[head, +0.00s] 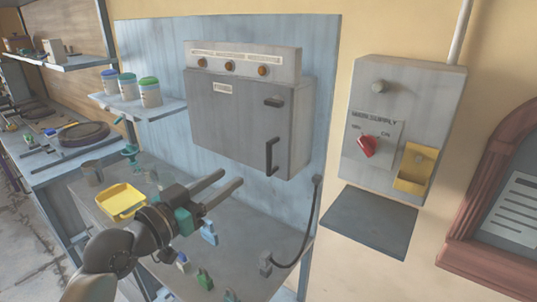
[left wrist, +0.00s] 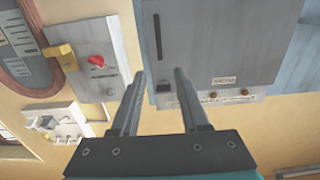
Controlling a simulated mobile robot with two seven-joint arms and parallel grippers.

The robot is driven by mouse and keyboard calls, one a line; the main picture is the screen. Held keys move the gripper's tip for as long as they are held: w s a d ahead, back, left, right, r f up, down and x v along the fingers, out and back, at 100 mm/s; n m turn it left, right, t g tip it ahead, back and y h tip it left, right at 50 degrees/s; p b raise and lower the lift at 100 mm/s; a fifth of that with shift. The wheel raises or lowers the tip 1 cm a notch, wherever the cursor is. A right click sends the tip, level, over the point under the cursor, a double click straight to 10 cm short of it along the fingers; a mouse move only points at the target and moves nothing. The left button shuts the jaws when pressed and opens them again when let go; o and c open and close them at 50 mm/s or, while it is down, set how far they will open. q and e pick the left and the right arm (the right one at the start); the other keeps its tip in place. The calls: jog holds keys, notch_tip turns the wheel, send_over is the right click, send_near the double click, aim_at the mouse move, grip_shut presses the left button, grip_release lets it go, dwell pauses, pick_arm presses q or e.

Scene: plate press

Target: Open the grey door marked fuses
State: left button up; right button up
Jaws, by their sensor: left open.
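The grey door (head: 225,125) is shut on the front of a wall cabinet. It bears a small label (head: 223,87), a dark upright bar handle (head: 271,155) low on its right side and a dark latch (head: 273,102) at its upper right. My left gripper (head: 231,178) is open and empty, in front of and below the door, left of the handle in the head view. In the left wrist view, which is upside down, the open fingers (left wrist: 159,74) point toward the door (left wrist: 215,40), with the handle (left wrist: 157,37) beyond them. My right gripper is not in view.
A grey supply box (head: 400,120) with a red switch (head: 367,146) and yellow holder hangs to the right. A shelf (head: 140,107) with several jars is left of the door. Below is a bench (head: 245,255) with a yellow tray (head: 122,201), small parts and a black cable (head: 312,225).

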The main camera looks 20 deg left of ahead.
aim_at(267, 152)
pick_arm(q)
jog(key=p+x, duration=0.1)
jog(key=x, duration=1.4)
jog(key=shift+p, duration=0.3)
grip_shut()
dwell(1.0)
